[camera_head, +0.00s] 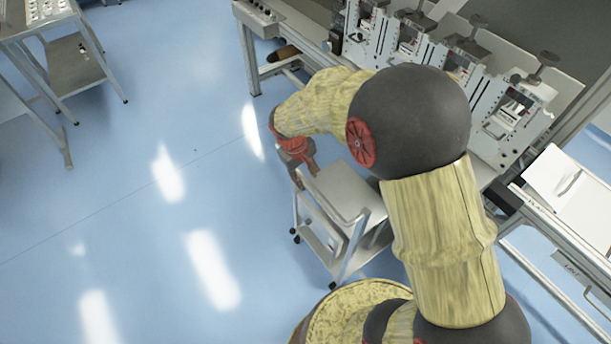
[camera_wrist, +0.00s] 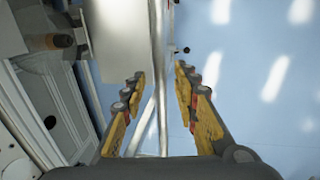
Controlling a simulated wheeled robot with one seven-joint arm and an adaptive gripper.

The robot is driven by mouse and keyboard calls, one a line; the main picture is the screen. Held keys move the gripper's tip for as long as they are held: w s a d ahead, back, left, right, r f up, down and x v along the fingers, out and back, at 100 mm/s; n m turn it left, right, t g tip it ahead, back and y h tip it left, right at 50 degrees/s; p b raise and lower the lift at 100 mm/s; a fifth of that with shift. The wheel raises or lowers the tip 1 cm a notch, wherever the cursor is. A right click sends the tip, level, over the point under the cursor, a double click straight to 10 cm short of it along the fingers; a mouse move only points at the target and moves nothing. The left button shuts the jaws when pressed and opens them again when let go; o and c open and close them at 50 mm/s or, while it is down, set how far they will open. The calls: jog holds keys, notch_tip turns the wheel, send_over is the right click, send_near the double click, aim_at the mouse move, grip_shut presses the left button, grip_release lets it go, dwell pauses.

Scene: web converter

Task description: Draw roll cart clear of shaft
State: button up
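The roll cart (camera_head: 338,190) is a grey metal trolley with a flat top, a lower shelf and casters, standing on the floor beside the machine. My gripper (camera_head: 302,172) is at the cart's near-left edge, partly hidden by my arm. In the wrist view my gripper (camera_wrist: 160,72) is open. A pale metal rail of the cart (camera_wrist: 159,40) runs between the fingers, with a visible gap on each side. The cart's top (camera_wrist: 118,45) lies to the left of that rail. I cannot pick out the shaft for certain.
A machine with several upright grey units (camera_head: 410,38) stands behind the cart. A brown cylinder (camera_head: 284,53) sits low on its frame and also shows in the wrist view (camera_wrist: 48,42). A grey table (camera_head: 75,65) stands far left. The blue floor (camera_head: 130,210) left of the cart is clear.

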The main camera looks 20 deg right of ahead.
jog(key=shift+c, duration=0.7)
grip_shut()
